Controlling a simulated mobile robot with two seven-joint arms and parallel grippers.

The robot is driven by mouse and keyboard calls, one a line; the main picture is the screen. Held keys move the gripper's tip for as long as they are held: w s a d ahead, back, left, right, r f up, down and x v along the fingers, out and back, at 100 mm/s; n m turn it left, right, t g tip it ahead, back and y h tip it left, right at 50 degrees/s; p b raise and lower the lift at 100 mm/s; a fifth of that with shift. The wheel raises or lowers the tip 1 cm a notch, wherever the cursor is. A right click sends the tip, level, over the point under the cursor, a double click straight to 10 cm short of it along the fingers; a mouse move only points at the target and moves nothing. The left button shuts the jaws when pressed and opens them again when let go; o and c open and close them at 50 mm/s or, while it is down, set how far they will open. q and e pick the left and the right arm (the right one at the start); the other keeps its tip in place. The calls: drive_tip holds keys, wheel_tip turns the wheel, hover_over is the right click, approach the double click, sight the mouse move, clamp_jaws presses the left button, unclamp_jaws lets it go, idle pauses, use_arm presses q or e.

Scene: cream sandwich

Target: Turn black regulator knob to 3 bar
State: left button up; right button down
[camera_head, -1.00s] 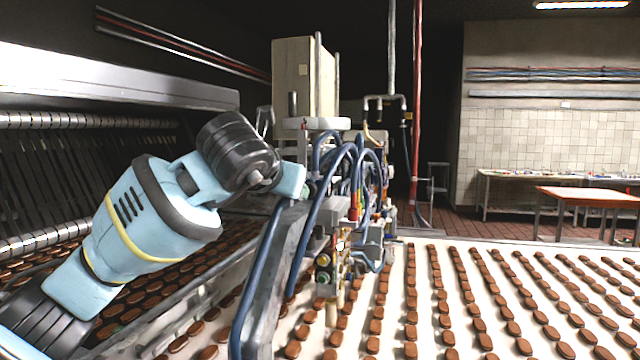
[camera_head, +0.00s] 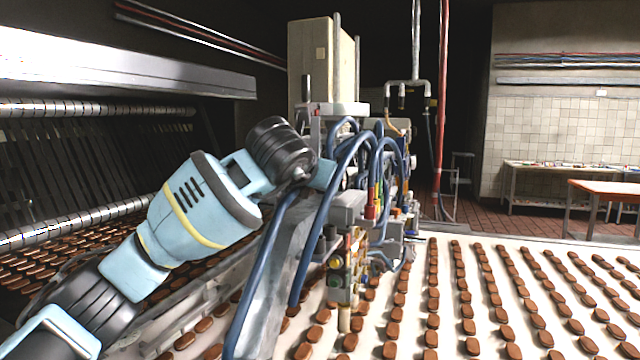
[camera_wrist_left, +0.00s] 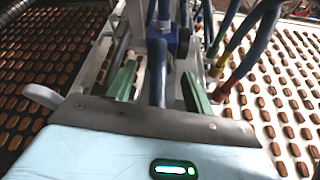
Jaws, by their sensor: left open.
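My left arm reaches in the head view to the depositing machine (camera_head: 350,200), with its wrist beside the blue hoses. The left gripper's fingers are hidden there. In the left wrist view the left gripper (camera_wrist_left: 158,69) is open, its two green fingers apart. A dark blue hose (camera_wrist_left: 157,85) runs between them in the picture; I cannot tell its depth or whether they touch it. A blue fitting (camera_wrist_left: 176,42) lies just beyond the fingertips. I cannot make out the black regulator knob or a pressure reading in either view. My right gripper is not in view.
Blue hoses (camera_head: 335,190) arch close around the wrist. A white conveyor belt (camera_head: 421,300) with rows of brown biscuits runs to the right. A slanted metal machine (camera_head: 120,55) stands at the left. An orange-topped table (camera_head: 610,189) stands far right.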

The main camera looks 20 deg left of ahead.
use_arm(q)
drive_tip(key=shift+x, duration=1.3)
drive_tip(key=c, duration=1)
drive_tip(key=shift+o, duration=0.2)
drive_tip(key=shift+m+y, duration=0.3)
drive_tip(key=shift+m, duration=0.2)
drive_tip(key=o, duration=1)
drive_tip(key=shift+c, duration=0.2)
